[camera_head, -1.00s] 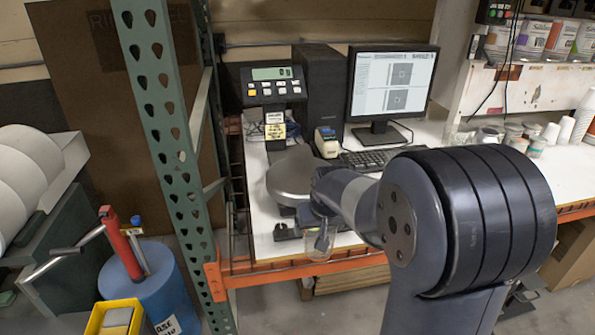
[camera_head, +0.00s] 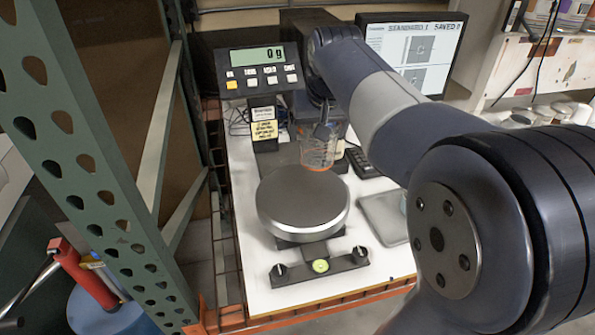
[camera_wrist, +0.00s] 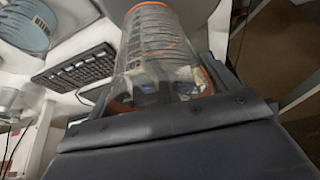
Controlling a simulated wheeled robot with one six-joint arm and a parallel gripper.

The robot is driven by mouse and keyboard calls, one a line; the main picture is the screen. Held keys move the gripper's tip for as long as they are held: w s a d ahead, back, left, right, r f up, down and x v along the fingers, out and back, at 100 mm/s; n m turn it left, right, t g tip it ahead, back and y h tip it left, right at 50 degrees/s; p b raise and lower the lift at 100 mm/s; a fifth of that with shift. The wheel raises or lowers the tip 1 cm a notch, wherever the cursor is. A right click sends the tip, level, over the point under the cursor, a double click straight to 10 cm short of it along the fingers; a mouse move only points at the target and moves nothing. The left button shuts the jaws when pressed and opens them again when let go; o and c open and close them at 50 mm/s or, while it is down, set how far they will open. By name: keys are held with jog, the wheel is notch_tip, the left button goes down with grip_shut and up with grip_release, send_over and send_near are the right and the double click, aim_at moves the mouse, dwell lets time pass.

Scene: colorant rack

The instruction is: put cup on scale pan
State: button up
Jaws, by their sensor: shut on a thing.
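A clear cup (camera_head: 318,148) with orange markings hangs from my gripper (camera_head: 322,130), above and behind the scale pan. My gripper is shut on it. In the wrist view the cup (camera_wrist: 160,55) fills the top middle, in front of the dark gripper (camera_wrist: 165,120). The round grey scale pan (camera_head: 302,200) is bare on its base on the white bench. The cup is apart from the pan, near its far right edge in the picture.
A monitor (camera_head: 412,50) stands behind my arm. A flat grey pad (camera_head: 385,218) lies right of the pan. A green perforated rack post (camera_head: 85,150) rises at the left. A keyboard (camera_wrist: 75,70) shows in the wrist view. Several cups and jars line the right.

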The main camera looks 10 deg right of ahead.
aim_at(322, 159)
jog(key=shift+w, duration=0.35)
notch_tip(322, 159, down, 10)
jog(key=shift+r+p, duration=0.25)
jog(key=shift+p, duration=0.05)
jog(key=shift+f, duration=0.25)
jog(key=o, duration=0.9)
jog(key=shift+r, duration=0.1)
jog(key=shift+c, duration=0.2)
jog(key=shift+r, duration=0.1)
jog(key=shift+r, duration=0.25)
jog(key=v, duration=1.1)
jog(key=shift+s+r+b, duration=0.2)
jog(key=shift+r+b, duration=0.05)
jog(key=shift+b, duration=0.05)
